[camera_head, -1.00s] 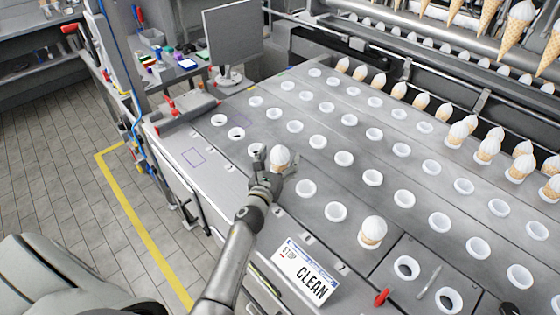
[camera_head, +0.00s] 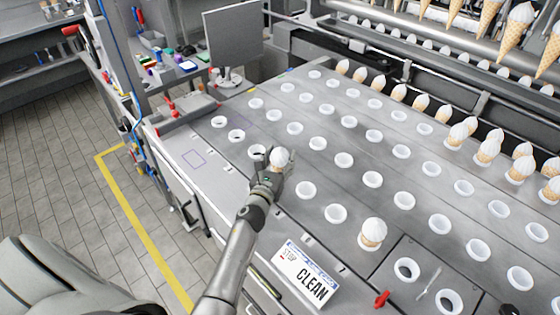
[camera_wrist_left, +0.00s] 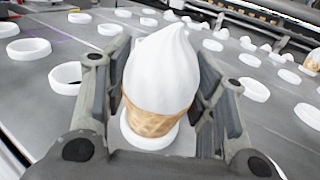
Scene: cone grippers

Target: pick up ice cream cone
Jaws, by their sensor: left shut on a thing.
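An ice cream cone (camera_head: 281,158) with a white swirl top is at my left gripper (camera_head: 271,172) in the head view. In the left wrist view the cone (camera_wrist_left: 160,70) stands upright between the two fingers of my left gripper (camera_wrist_left: 160,105). The fingers are shut on its brown waffle part, and a white ring shows around its lower end. A second cone (camera_head: 373,231) stands in a holder near the table's front edge. My right gripper is not in view.
The grey metal table (camera_head: 330,115) has rows of empty white ring holders, such as this one (camera_head: 336,213). More cones stand along the back right (camera_head: 488,148). A CLEAN sign (camera_head: 305,272) lies at the front edge, and a monitor (camera_head: 233,42) stands at the back left.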

